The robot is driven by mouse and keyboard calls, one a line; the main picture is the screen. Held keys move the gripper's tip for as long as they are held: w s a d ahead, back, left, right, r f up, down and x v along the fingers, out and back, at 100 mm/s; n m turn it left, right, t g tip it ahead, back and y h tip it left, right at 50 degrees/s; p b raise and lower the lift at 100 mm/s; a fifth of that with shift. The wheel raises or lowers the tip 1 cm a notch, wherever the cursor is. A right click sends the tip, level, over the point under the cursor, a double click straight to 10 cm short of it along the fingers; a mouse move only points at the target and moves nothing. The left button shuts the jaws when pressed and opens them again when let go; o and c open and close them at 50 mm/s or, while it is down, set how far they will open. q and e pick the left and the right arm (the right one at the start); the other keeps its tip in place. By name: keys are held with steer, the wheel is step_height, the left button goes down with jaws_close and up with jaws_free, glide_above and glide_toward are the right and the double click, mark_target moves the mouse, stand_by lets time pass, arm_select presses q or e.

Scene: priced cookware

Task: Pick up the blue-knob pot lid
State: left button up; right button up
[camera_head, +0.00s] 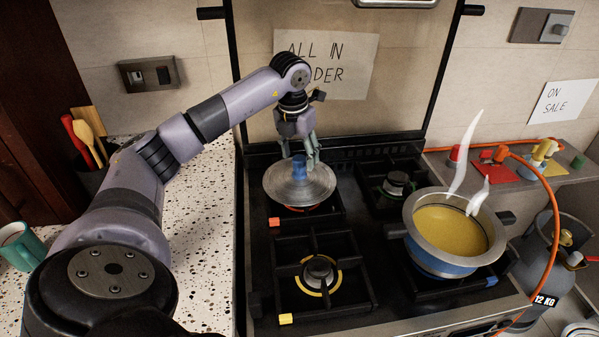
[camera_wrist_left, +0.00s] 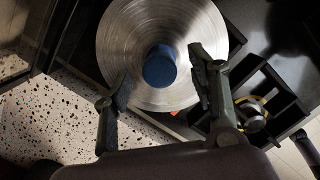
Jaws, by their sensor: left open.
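The pot lid (camera_head: 287,188) is a round brushed-metal disc with a blue knob (camera_head: 299,165) at its centre. It lies over the back left burner of the stove. In the left wrist view the lid (camera_wrist_left: 125,40) fills the upper middle, with the blue knob (camera_wrist_left: 160,66) just beyond the fingertips. My left gripper (camera_head: 312,152) is above the lid, close to the knob. In the left wrist view my left gripper (camera_wrist_left: 160,80) is open and empty, with one finger to each side of the knob. Whether a finger touches the lid I cannot tell. My right gripper is not in view.
A steaming blue pot (camera_head: 440,264) of yellow food stands on the front right burner. The front left burner (camera_head: 318,274) and back right burner (camera_head: 397,184) are bare. An orange hose (camera_head: 554,220) runs at the right. A teal mug (camera_head: 20,247) stands at the far left.

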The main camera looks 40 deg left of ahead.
mark_target(299, 170)
arm_select(q)
steer(key=shift+w+a+f+p, duration=0.15)
steer(key=shift+f+p, duration=0.25)
steer(key=shift+f, duration=1.55)
steer(key=shift+c, duration=0.5)
jaws_close()
